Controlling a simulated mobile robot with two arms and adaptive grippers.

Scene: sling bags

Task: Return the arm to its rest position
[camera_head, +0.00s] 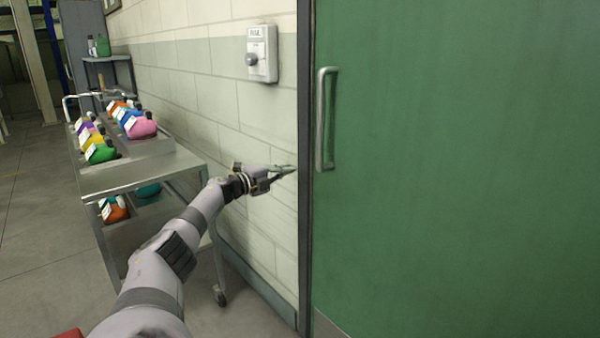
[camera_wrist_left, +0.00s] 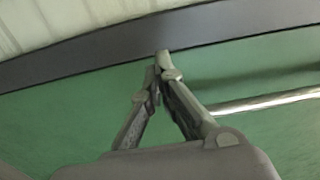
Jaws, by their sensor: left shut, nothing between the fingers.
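My left arm reaches in from the lower left in the head view. Its gripper (camera_head: 292,169) is out near the dark door frame, left of the door handle. In the left wrist view the left gripper's fingertips (camera_wrist_left: 160,62) are together with nothing between them, in front of the green door and the dark frame. Whether the tips touch the door or frame cannot be told. My right gripper does not show in either view.
A green door (camera_head: 450,170) with a metal handle (camera_head: 325,120) fills the right. A wall switch box (camera_head: 262,54) hangs on the block wall (camera_head: 190,75). A metal cart (camera_head: 135,182) holding several colourful bags stands left of my arm. Floor at far left is clear.

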